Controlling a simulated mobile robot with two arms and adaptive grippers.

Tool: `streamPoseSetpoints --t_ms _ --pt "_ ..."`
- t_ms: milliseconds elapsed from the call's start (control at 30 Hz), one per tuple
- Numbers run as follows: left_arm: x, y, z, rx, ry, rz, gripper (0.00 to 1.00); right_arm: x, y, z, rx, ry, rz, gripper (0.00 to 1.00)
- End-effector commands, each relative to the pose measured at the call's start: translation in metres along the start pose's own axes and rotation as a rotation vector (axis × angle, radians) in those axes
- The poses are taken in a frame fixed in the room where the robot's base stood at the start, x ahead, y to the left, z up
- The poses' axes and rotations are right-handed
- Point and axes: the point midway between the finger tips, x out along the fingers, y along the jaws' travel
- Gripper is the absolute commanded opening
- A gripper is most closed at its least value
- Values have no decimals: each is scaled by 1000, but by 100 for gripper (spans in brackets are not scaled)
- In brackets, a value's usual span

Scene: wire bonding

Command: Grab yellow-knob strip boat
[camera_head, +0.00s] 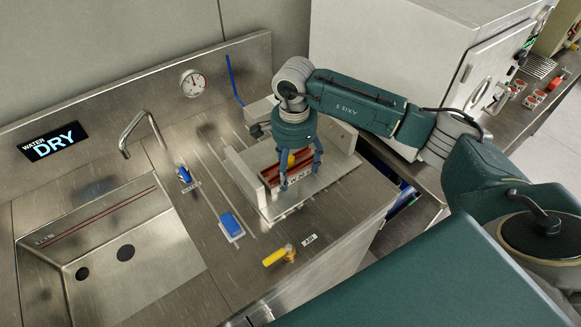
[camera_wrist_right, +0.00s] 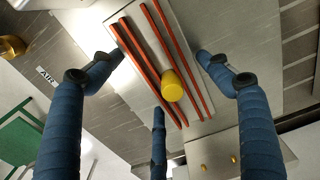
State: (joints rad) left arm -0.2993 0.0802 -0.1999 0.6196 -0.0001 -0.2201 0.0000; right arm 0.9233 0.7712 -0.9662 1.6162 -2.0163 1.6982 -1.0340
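The strip boat, with red rails and a yellow knob, sits in a pale fixture on the steel bench in the head view. Its yellow knob (camera_head: 291,160) shows between the fingers of my right gripper (camera_head: 300,176). In the right wrist view the knob (camera_wrist_right: 172,86) stands among the long red rails (camera_wrist_right: 150,62) of the boat. The right gripper's three blue fingers (camera_wrist_right: 160,68) are spread around the knob, visibly apart from it. The gripper hangs over the boat, pointing down. The fingers hide part of the boat in the head view. My left gripper is not in view.
The fixture's upright plates (camera_head: 336,134) flank the boat. A sink (camera_head: 150,245) with a faucet (camera_head: 140,125) is at left. A blue switch (camera_head: 231,225) and a yellow-handled AIR valve (camera_head: 277,255) are in front. A large white machine (camera_head: 385,50) stands behind my right arm.

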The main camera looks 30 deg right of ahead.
Motion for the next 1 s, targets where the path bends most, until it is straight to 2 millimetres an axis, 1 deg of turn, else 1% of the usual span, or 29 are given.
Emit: streamPoseSetpoints --t_ms 33,67,100,167,200,467,567,667,767,867,1000 --pt "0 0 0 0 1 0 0 0 0 0 0 0 0 61" --pt "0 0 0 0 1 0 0 0 0 0 0 0 0 55" --pt "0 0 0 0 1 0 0 0 0 0 0 0 0 47" --pt "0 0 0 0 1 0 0 0 0 0 0 0 0 35" --pt "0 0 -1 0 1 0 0 -1 -1 0 0 0 -2 27" --pt "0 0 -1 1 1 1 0 -2 -1 0 0 0 -2 26" --pt "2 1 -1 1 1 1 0 -7 -1 0 1 0 -3 26" --pt "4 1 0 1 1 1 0 -17 -2 0 1 -1 -6 26" --pt "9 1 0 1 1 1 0 -32 -2 -1 0 0 -8 26" --pt "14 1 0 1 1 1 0 -54 -2 0 1 0 -9 26" --pt "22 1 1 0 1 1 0 -90 -2 0 -1 0 -10 26"
